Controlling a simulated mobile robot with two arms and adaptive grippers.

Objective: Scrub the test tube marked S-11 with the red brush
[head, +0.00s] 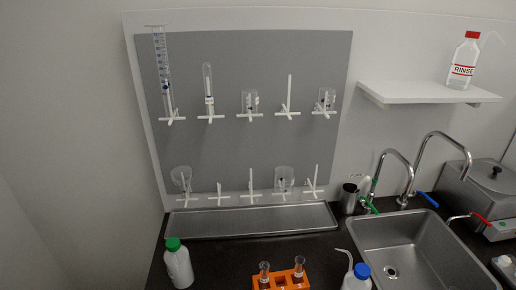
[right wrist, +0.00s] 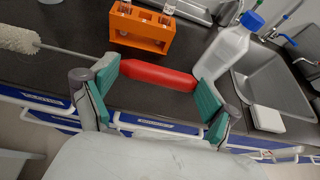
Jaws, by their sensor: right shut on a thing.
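The red brush shows in the right wrist view, with a red handle (right wrist: 158,75), a thin metal rod and a pale bristle head (right wrist: 16,40) at the upper left. My right gripper (right wrist: 156,80) is shut on the red handle, with a green pad at each end. Two test tubes with dark contents, one on the left (head: 264,270) and one on the right (head: 299,264), stand in an orange rack (head: 281,281) at the bottom of the head view. No S-11 marking is readable. The rack also shows just beyond the brush in the right wrist view (right wrist: 140,32). My left gripper is out of view.
A grey pegboard (head: 245,150) holds several glass vessels above a metal tray (head: 250,220). A green-capped bottle (head: 179,267) stands left and a blue-capped bottle (head: 358,278) right of the rack. A sink (head: 420,255) with taps is at the right. Dark counter is free between bottle and rack.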

